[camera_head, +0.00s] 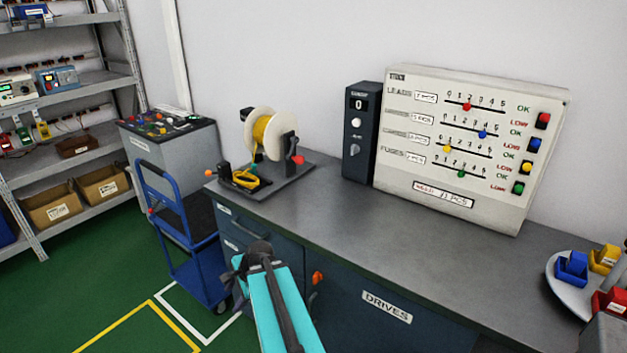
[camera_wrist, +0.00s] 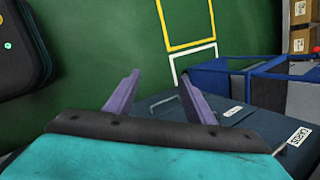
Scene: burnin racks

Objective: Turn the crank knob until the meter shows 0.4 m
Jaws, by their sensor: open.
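A wire spool (camera_head: 270,135) with white flanges and yellow wire stands on a grey base plate (camera_head: 280,184) at the left end of the bench. A red knob (camera_head: 299,160) shows at the stand's right side, and a small orange knob (camera_head: 210,173) at the plate's left end. I cannot tell which is the crank knob. A dark device with yellow parts (camera_head: 245,179) sits in front of the spool; no meter reading is legible. My gripper (camera_wrist: 160,82) is open and empty, its two purple fingers apart above the floor and cabinet. It is away from the spool stand.
The grey bench (camera_head: 400,235) has clear room in its middle. A dark counter box (camera_head: 360,130) and a white slider panel (camera_head: 470,140) stand at its back. A blue cart (camera_head: 170,210) stands left of the bench. A round tray (camera_head: 560,293) with coloured bins is at right.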

